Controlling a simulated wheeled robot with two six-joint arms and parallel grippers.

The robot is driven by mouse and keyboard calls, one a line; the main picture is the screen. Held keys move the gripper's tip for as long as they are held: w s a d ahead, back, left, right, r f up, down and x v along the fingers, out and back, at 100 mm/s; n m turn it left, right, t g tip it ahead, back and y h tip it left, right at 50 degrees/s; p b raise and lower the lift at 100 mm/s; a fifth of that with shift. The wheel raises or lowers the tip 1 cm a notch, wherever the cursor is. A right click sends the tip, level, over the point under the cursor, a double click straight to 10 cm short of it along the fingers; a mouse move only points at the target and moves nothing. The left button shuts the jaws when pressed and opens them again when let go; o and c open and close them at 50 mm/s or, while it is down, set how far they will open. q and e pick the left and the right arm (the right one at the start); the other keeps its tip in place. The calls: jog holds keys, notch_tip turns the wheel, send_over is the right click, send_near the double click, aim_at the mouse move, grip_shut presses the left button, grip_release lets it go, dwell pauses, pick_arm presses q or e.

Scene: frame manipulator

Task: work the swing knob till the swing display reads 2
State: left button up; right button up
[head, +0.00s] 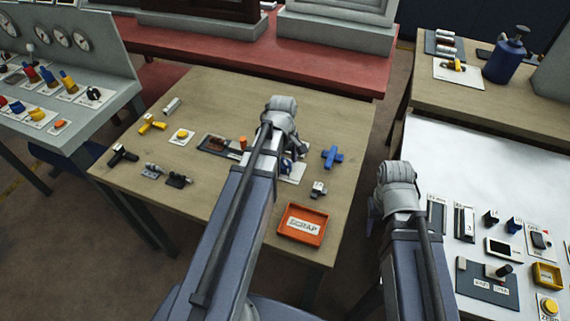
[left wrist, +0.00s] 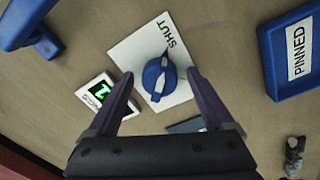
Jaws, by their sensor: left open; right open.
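The blue round swing knob (left wrist: 160,78) sits on a white plate (left wrist: 134,50) marked SHUT. Its dark pointer is turned toward that word. In the head view the plate (head: 296,171) is mostly behind my left arm. The small display (left wrist: 98,92) beside the plate shows one green character, tilted, perhaps a 1. My left gripper (left wrist: 159,74) is open, one finger on each side of the knob; I cannot tell whether they touch it. In the head view the left gripper is largely hidden by its own arm.
An orange SCRAP tray (head: 302,225) is at the table's front. A blue PINNED tray (left wrist: 294,55) and blue cross handle (head: 332,157) are near the knob. Yellow handle (head: 152,123) and several small parts lie left. A white bench (head: 450,150) with controls stands right.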

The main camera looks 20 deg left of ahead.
pick_arm(q)
grip_shut()
dwell(0.5)
jog(key=shift+m, duration=0.3)
jog(key=m, duration=0.3)
jog(key=shift+a+m, duration=0.1)
jog(key=shift+m, duration=0.2)
jog(key=m, duration=0.9)
jog(key=shift+g, duration=0.3)
jog(key=m, duration=0.4)
jog(key=shift+a+m, duration=0.1)
jog(key=shift+m, duration=0.2)
jog(key=shift+m, duration=0.3)
